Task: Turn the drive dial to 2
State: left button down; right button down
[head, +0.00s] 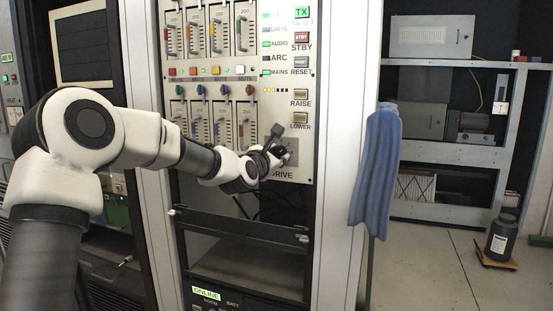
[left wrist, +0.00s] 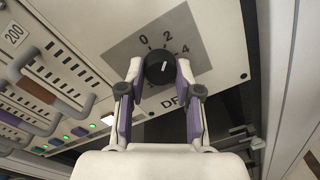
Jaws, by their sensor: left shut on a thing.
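The drive dial (left wrist: 160,69) is a round black knob with a white pointer mark, set on a grey square plate (left wrist: 128,50) on the cream panel. The numbers 0, 2 and 4 show around it; lower marks are partly hidden by my fingers. The white mark points up and slightly right in the left wrist view, about toward the 2. My left gripper (head: 279,156) reaches the panel's lower right corner in the head view. In the left wrist view its fingers (left wrist: 159,75) are shut on the dial, one on each side. My right gripper is not in view.
Sliders with coloured knobs (head: 202,91) fill the panel left of the dial. RAISE (head: 300,95) and LOWER (head: 299,118) buttons sit just above it. Below is an open rack bay with cables. A blue cloth (head: 377,165) hangs at the right of the rack.

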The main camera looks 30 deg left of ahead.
pick_arm(q)
jog(key=shift+r, duration=0.1)
jog(key=c, duration=0.8)
grip_release()
jog(key=s, duration=0.3)
jog(key=s+d, duration=0.1)
jog(key=s, duration=0.3)
jog(key=shift+s+d, duration=0.1)
jog(key=shift+d, duration=0.1)
